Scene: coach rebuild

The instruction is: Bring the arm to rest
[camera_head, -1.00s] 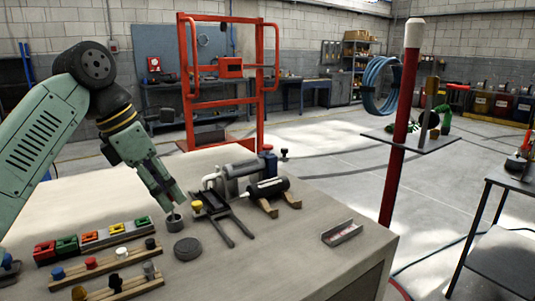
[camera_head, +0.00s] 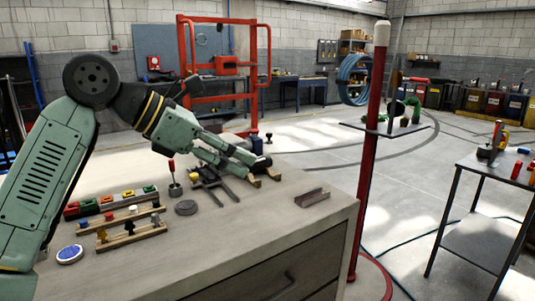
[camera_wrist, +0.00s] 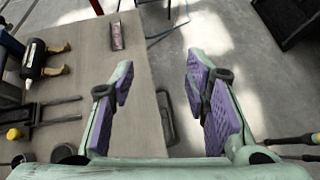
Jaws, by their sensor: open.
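My arm reaches in from the left in the head view, with its green gripper (camera_head: 252,158) stretched to the right above the workbench. In the wrist view the two fingers with purple pads stand wide apart, and my gripper (camera_wrist: 160,82) has nothing between them. The bench's edge and the floor show below. A red-handled tool (camera_head: 171,168) stands upright in a small dark pot (camera_head: 175,190), left of the gripper and apart from it. The gripper partly hides the things behind it on the bench.
The bench (camera_head: 250,215) carries coloured blocks (camera_head: 108,202), a peg rack (camera_head: 130,237), a dark disc (camera_head: 186,208), a forked stand (camera_head: 212,190) and a metal channel (camera_head: 312,198). A red post (camera_head: 367,190) rises beside the bench.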

